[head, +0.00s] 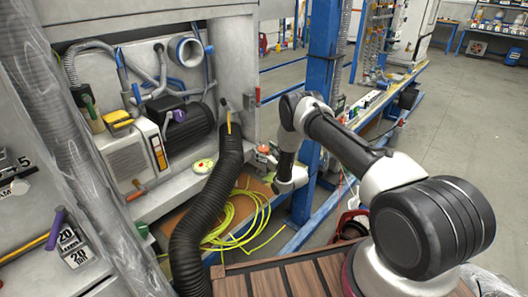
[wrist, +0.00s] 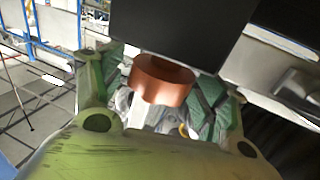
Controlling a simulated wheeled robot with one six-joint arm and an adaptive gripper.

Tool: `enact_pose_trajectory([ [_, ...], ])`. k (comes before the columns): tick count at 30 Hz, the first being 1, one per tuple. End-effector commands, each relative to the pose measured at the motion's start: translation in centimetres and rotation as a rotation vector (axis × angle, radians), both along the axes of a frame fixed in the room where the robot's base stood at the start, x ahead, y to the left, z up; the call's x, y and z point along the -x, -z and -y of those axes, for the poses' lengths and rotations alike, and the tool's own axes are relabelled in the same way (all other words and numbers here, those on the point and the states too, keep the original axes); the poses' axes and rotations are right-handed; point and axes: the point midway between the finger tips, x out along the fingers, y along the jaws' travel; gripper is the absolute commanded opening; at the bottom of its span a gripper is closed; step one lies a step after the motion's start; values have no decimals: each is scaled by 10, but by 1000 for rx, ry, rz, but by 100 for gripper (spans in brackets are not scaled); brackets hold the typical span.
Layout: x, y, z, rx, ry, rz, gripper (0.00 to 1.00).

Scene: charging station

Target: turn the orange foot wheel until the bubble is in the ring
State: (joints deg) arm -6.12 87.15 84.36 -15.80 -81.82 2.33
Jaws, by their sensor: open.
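The orange foot wheel (wrist: 162,80) is a short copper-orange cylinder under a dark box in the wrist view. My gripper (wrist: 158,95) is open, with its green-padded fingers on either side of the wheel. I cannot tell whether either pad touches it. In the head view my gripper is mostly hidden behind my wrist, near a small red-orange part that I cannot identify for sure. A small round yellow-green and white disc (head: 203,165), possibly the bubble level, lies left of my wrist. It is too small to show a bubble or ring.
A thick black corrugated hose (head: 207,215) runs down beside the disc. A coil of yellow cable (head: 240,215) lies below my wrist. A blue post (head: 321,90) stands close behind my arm. Open grey floor (head: 460,120) lies to the right.

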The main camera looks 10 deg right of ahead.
Motion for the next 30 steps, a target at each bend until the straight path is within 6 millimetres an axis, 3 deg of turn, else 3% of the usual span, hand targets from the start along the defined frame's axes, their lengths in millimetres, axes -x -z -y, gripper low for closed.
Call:
enact_pose_trajectory([
  [2,0,0,0,0,0,0,70],
  [9,0,0,0,0,0,0,29],
  [20,0,0,-1,0,51,0,29],
  [30,1,0,-4,0,270,1,29],
])
